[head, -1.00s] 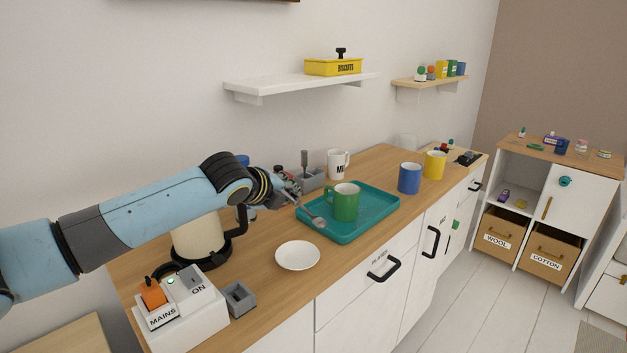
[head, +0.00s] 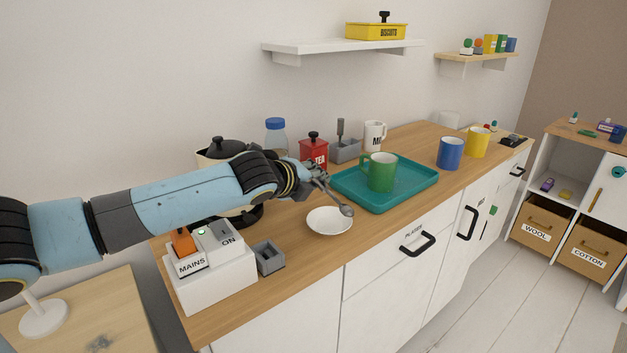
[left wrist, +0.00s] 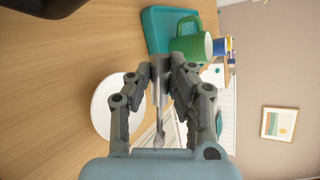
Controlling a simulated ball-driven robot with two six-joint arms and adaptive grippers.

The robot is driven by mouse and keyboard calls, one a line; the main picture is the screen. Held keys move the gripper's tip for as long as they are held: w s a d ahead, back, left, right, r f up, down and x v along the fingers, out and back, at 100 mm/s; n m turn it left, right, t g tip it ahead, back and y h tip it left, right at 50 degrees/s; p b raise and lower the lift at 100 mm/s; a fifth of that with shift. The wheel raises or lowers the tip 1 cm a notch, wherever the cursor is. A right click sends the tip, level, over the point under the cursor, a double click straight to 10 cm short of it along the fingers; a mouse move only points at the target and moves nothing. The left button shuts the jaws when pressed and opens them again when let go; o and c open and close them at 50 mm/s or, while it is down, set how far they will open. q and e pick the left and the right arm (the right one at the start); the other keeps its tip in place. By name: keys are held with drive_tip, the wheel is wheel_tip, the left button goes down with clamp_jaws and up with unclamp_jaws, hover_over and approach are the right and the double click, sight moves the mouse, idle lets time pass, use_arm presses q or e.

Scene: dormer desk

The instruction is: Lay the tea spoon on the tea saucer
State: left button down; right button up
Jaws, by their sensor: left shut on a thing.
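My left gripper (head: 314,176) is shut on the tea spoon (head: 334,198), a grey metal spoon. In the head view the spoon slants down to the right, its bowl over or beside the right rim of the white tea saucer (head: 329,229). The left wrist view also shows the spoon (left wrist: 159,122) between the fingers (left wrist: 163,84), with the saucer (left wrist: 101,108) to its left. I cannot tell whether the spoon touches the saucer. The saucer lies empty on the wooden counter. My right gripper is out of view.
A teal tray (head: 412,192) with a green mug (head: 380,175) stands right of the saucer. A grey square holder (head: 270,258) and a white switch box (head: 215,277) stand to the left. A red tin (head: 313,150) and a kettle are behind the arm. Bare counter lies in front of the tray.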

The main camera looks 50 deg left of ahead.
use_arm(q)
unclamp_jaws()
idle(0.8)
idle(0.5)
drive_tip(key=a+r+p, duration=0.3)
drive_tip(key=a+r, duration=0.2)
drive_tip(key=a, duration=0.3)
drive_tip(key=shift+w+a+r+p, duration=0.15)
drive_tip(key=shift+w+a+p, duration=0.15)
drive_tip(key=shift+w+a, duration=0.1)
idle(0.6)
drive_tip(key=shift+s+d, duration=0.1)
drive_tip(key=shift+d, duration=0.05)
idle(0.9)
